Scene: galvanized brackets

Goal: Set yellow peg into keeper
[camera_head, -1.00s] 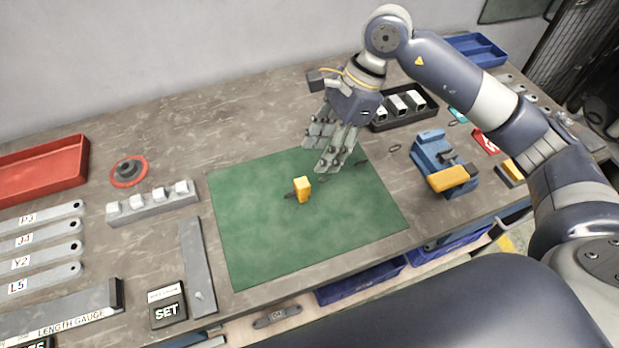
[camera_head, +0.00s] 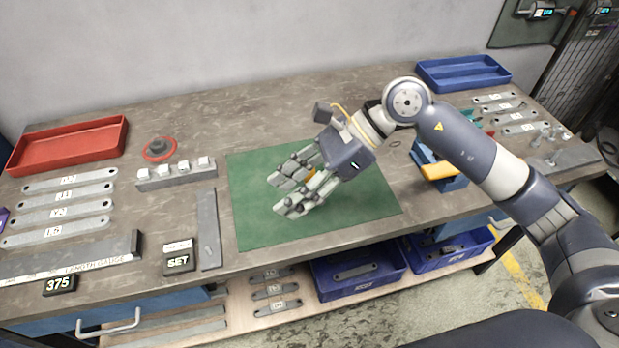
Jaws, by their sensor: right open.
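The yellow peg (camera_head: 313,179) is on the green mat (camera_head: 262,219), mostly hidden by my right gripper. My right gripper (camera_head: 283,194) is over the mat with its fingers open around or just above the peg; contact between them cannot be made out. I cannot tell for sure which thing is the keeper; a grey rail (camera_head: 174,180) with several pale blocks stands left of the mat. My left gripper is not in view.
A red tray (camera_head: 70,146) and several labelled bars (camera_head: 66,203) lie at the left. A grey flat bar (camera_head: 208,228) lies beside the mat. A blue vise with a yellow part (camera_head: 438,171) is at the right. The mat's left and front parts are clear.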

